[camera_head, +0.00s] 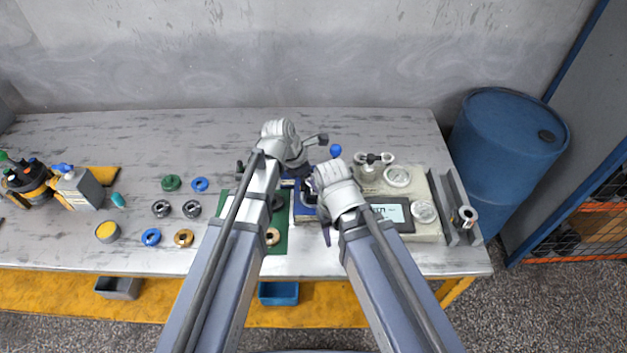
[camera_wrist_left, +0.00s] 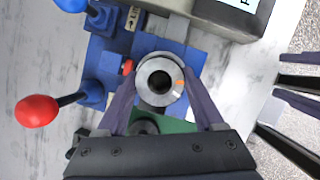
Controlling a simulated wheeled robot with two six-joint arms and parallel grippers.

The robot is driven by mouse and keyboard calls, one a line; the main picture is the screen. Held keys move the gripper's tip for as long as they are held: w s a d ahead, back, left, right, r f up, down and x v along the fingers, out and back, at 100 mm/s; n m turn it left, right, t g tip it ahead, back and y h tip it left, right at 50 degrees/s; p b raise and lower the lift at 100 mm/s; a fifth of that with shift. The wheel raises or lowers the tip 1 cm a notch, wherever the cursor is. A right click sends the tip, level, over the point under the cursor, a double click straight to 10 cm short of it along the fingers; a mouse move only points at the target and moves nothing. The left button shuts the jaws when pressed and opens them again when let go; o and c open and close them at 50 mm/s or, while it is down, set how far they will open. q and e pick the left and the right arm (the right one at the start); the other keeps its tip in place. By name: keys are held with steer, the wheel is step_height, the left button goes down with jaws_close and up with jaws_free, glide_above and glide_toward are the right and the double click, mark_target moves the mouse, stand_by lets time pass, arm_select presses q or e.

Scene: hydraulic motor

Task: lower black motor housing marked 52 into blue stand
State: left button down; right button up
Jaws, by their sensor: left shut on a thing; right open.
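My left gripper (camera_wrist_left: 159,74) has its two purple fingers on either side of a round, grey-rimmed motor housing (camera_wrist_left: 161,98) and is shut on it. The housing shows a dark centre hole and a small orange mark on its rim; the number 52 cannot be read. The blue stand (camera_wrist_left: 198,58) lies beneath and around the housing in this view; whether they touch cannot be told. In the head view the blue stand (camera_head: 304,212) is partly hidden between my arms. My right gripper (camera_head: 323,224) is open at the stand's right side, partly hidden by its arm.
A beige gauge unit (camera_head: 425,235) is close on the right. A green mat (camera_head: 282,240) and several coloured rings, such as a blue one (camera_head: 151,237), lie left.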

arm_select(q)
steer(key=shift+f+b, duration=0.9)
steer(key=shift+f, duration=0.05)
arm_select(e)
steer(key=shift+f, duration=1)
arm_select(q)
steer(key=shift+f+b, duration=0.45)
arm_select(e)
steer(key=shift+f, duration=0.45)
arm_select(q)
jaws_free()
arm_select(e)
steer(key=shift+r, duration=0.1)
arm_select(q)
steer(key=shift+r+p, duration=4.55)
steer(key=shift+p, duration=0.05)
arm_select(e)
step_height(320, 180, up, 9)
